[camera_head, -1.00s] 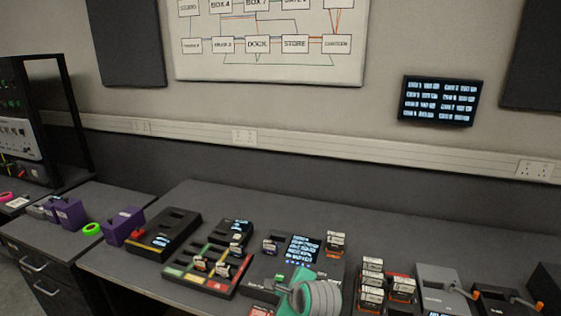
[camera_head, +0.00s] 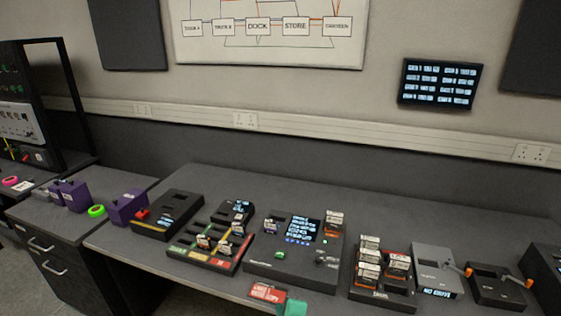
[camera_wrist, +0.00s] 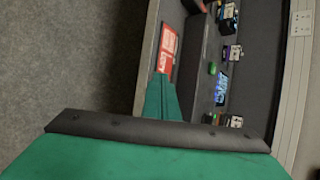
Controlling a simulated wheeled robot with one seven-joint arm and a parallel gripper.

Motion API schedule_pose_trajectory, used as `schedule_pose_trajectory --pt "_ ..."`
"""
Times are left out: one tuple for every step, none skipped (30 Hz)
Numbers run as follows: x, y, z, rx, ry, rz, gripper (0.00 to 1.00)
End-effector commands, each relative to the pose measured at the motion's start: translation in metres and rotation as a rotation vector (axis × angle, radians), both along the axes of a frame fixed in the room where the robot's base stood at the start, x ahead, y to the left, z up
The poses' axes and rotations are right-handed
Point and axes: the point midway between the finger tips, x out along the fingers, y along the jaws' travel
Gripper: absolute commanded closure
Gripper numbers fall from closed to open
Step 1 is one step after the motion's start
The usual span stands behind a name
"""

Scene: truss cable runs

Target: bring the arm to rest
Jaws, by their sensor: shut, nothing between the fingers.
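My gripper (camera_wrist: 161,80) shows in the wrist view as green fingers drawn together, with nothing between them. Its tips point toward the bench's front edge and overlap the picture of a red card (camera_wrist: 168,48); I cannot tell the gap between them. In the head view only a small teal piece of my arm (camera_head: 292,308) shows at the bottom edge, just right of the red card (camera_head: 266,293). The rest of my arm is out of that view.
The bench (camera_head: 400,215) carries a dark console with a screen (camera_head: 290,262), a rack of colored slots (camera_head: 210,252), a rack of cartridges (camera_head: 382,293) and crank boxes (camera_head: 438,268). Purple holders (camera_head: 127,207) stand to the left. The rear bench strip is clear. Grey floor (camera_wrist: 65,60) lies beside it.

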Motion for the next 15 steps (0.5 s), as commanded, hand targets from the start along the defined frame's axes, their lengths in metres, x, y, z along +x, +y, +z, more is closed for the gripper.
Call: schedule_pose_trajectory --pt "-0.013 0.002 -0.017 -0.037 -0.013 0.018 1.0" --pt "-0.02 0.002 -0.023 -0.063 -0.027 0.029 1.0" --pt "-0.028 0.002 -0.031 -0.096 -0.047 0.043 1.0" --pt "-0.035 0.002 -0.037 -0.121 -0.06 0.055 1.0" --pt "-0.041 0.002 -0.044 -0.147 -0.073 0.065 1.0" --pt "-0.05 0.002 -0.05 -0.184 -0.09 0.078 1.0" --pt "-0.057 0.002 -0.056 -0.21 -0.103 0.089 1.0" --pt "-0.065 0.002 -0.06 -0.237 -0.115 0.101 1.0" --pt "-0.074 0.001 -0.067 -0.274 -0.131 0.115 1.0" --pt "-0.082 0.001 -0.071 -0.302 -0.144 0.126 1.0" --pt "-0.09 0.001 -0.075 -0.331 -0.155 0.136 1.0" --pt "-0.1 0.0 -0.079 -0.371 -0.171 0.152 1.0" --pt "-0.108 0.0 -0.083 -0.399 -0.182 0.163 1.0" --pt "-0.116 -0.001 -0.086 -0.429 -0.193 0.174 1.0" --pt "-0.127 -0.001 -0.089 -0.47 -0.207 0.19 1.0"
